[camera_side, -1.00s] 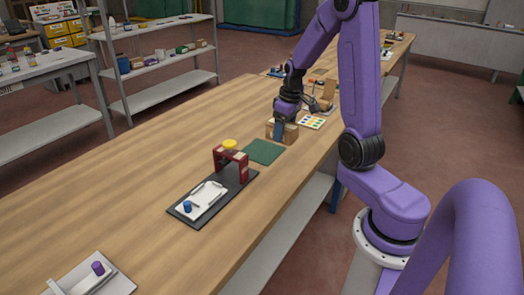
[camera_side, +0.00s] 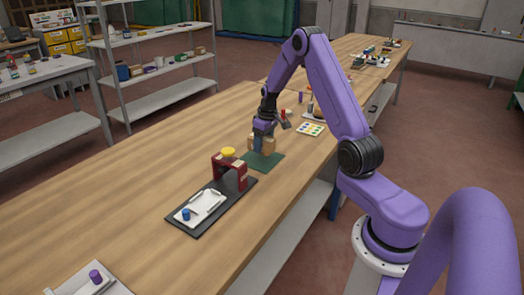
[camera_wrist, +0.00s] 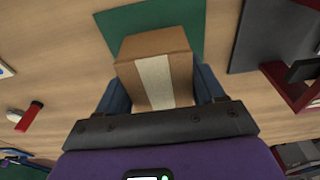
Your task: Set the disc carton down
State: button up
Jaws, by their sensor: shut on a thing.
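The disc carton is a brown cardboard box (camera_side: 269,145) with a pale tape strip, which shows in the wrist view (camera_wrist: 155,68). My gripper (camera_side: 259,143) is shut on it, with one blue finger on each side, and points down. The carton is over the far part of a flat green mat (camera_side: 264,163). The mat also shows past the carton in the wrist view (camera_wrist: 118,22). The side view does not make clear whether the carton's underside touches the mat. The finger in front hides part of the carton.
A dark red edger frame (camera_side: 230,172) with a yellow top stands close to the mat on a black base (camera_side: 236,199). A white tray (camera_side: 203,207) with a blue cylinder lies on that base. A card of coloured dots (camera_side: 311,129) lies beyond.

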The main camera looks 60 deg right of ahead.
jog(key=shift+w+d+f, duration=0.15)
jog(key=shift+w+f, duration=0.1)
jog(key=shift+f, duration=0.2)
jog(key=shift+w+f, duration=0.15)
jog(key=shift+f, duration=1.5)
jog(key=shift+f, duration=0.1)
jog(key=o, duration=1.1)
